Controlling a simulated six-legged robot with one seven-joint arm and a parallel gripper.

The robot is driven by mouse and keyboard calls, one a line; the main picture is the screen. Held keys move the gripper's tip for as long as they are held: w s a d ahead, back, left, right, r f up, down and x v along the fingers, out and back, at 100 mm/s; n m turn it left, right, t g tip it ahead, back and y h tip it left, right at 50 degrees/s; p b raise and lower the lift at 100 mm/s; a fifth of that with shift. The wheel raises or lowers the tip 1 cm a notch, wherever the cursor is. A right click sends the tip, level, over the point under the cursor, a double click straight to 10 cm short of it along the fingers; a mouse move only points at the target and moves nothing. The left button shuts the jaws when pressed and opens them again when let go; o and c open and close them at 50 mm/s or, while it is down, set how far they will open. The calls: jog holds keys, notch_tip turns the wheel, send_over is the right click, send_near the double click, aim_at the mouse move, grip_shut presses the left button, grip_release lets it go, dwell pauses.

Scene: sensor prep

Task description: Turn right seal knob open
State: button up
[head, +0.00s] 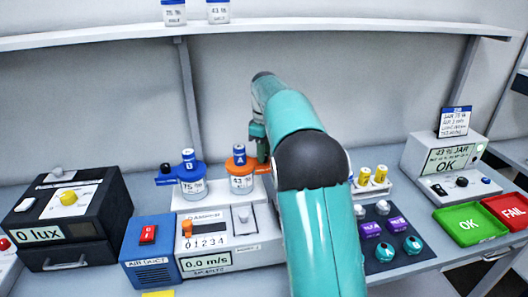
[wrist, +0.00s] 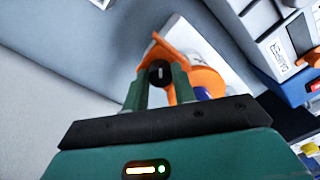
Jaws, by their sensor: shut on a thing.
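The right seal knob (wrist: 157,73), dark and round with a white line, sits on the orange fitting (wrist: 207,78) of the right jar. My gripper (wrist: 160,82) is shut on this knob, one finger on each side of it. In the head view my gripper (head: 259,145) is at the right side of the orange-lidded jar (head: 241,181), marked 43; the knob is hidden there by my arm. The blue-lidded jar (head: 192,188) stands to the left, with its own black knob (head: 165,169) at its left side.
The white air-duct unit (head: 240,222) is in front of the jars, with a blue box (head: 149,250) at its left. A dark box (head: 68,216) stands far left. Green (head: 468,226) and red (head: 507,210) trays are at the right. A shelf (head: 110,33) runs above.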

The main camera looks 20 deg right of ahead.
jog(key=m, duration=0.4)
jog(key=shift+m, duration=0.4)
jog(key=m, duration=0.9)
jog(key=shift+m, duration=1.7)
jog(key=shift+t, duration=0.3)
jog(key=o, duration=1)
